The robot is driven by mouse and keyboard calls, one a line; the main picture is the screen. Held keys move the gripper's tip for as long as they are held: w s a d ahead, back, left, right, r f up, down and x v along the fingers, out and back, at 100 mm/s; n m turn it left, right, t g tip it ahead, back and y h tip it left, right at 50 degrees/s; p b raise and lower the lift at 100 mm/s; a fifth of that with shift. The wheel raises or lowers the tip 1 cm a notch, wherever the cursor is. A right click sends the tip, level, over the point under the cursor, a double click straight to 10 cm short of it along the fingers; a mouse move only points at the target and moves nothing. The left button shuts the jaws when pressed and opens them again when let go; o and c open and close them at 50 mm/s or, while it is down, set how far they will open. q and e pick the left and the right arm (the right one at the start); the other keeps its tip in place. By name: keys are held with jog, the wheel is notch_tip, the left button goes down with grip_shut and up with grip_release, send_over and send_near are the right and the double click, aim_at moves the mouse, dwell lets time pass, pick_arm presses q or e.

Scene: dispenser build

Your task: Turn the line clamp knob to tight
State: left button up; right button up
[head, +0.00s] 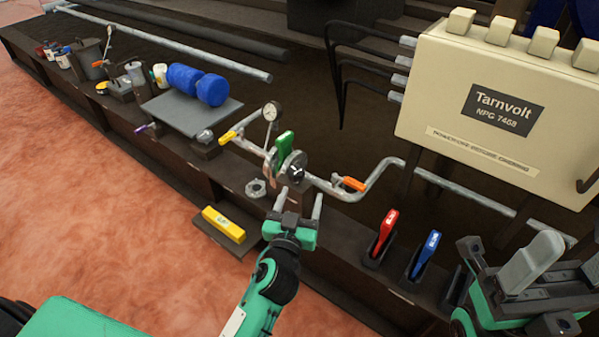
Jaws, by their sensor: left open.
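A pipe line (325,186) runs along the bench with a clamp on it. A dark round knob (297,174) with a light mark faces me on the clamp; I take it as the line clamp knob. Its setting is too small to read. A green handle (285,145) stands up just behind it. My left gripper (299,203) is open and empty, just in front of and below the knob, its fingers pointing toward the pipe. My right gripper (507,285), at the lower right, appears shut on a grey-handled tool (530,262).
A gauge (272,111), a yellow lever (228,137) and an orange lever (354,184) are on the line. A red-handled tool (387,228) and a blue-handled tool (430,247) stand in holders. A loose nut (256,188) and yellow block (223,224) lie left. A cream cabinet (440,110) stands behind.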

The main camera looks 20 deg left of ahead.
aim_at(297, 166)
pick_arm(q)
jog(key=w+a+f+y, duration=0.1)
jog(key=w, duration=0.3)
jog(key=w+a+f+n+g+y+b, duration=0.1)
jog(key=w+a, duration=0.1)
jog(key=w, duration=0.3)
jog(key=w+a+f+b, duration=0.1)
jog(key=w+a, duration=0.1)
jog(key=w, duration=0.3)
jog(key=shift+a+f+n+y, duration=0.1)
jog(key=shift+f+n+y, duration=0.05)
jog(key=shift+n+y, duration=0.25)
jog(key=c, duration=1)
